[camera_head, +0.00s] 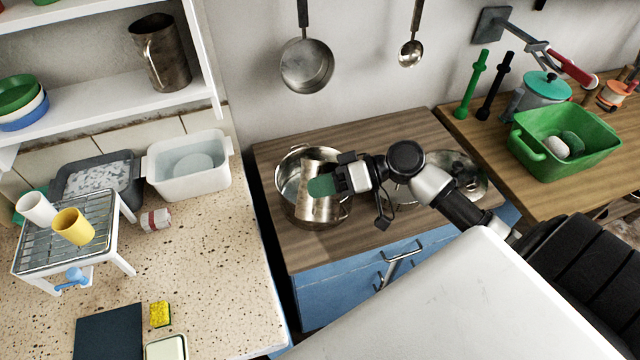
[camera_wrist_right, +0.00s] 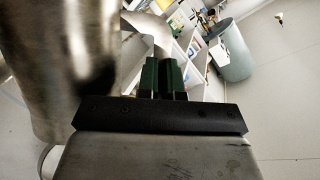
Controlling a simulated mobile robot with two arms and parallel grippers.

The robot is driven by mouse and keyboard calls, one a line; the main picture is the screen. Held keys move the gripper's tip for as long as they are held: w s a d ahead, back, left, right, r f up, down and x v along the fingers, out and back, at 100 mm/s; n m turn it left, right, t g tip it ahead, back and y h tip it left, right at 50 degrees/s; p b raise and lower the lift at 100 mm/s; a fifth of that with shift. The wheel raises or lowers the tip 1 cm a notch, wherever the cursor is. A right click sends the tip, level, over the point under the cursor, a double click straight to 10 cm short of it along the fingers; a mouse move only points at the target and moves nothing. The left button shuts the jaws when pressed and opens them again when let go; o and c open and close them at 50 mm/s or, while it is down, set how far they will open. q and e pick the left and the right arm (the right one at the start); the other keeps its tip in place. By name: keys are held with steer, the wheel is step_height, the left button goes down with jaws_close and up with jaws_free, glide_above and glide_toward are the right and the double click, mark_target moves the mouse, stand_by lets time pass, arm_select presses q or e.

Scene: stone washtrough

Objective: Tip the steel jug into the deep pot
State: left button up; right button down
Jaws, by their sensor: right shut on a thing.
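The steel jug (camera_head: 313,208) is a shiny metal vessel at the deep pot, in the middle of the head view. My right gripper (camera_head: 322,186), with green finger pads, is shut on it from the right and covers part of it. In the right wrist view the jug (camera_wrist_right: 70,60) fills the left side, and its curved handle meets the closed fingers (camera_wrist_right: 163,75). The deep pot (camera_head: 287,168) is steel and stands on the wooden counter; the jug overlaps its opening. I cannot tell how far the jug is tilted, and its contents are hidden. My left gripper is out of view.
A wide metal pan (camera_head: 470,172) stands right of the pot, partly behind my right arm. Another metal jug (camera_head: 160,55) is on the shelf. A saucepan (camera_head: 306,66) and ladle (camera_head: 411,52) hang above the counter. A green basin (camera_head: 590,158) stands on the right counter.

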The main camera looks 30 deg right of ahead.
steer(key=shift+w+d+r+m, duration=0.25)
steer(key=shift+w+d+m, duration=0.35)
steer(key=shift+w, duration=0.1)
stand_by(2.5)
steer(key=shift+b, duration=0.4)
steer(key=shift+s+a, duration=0.1)
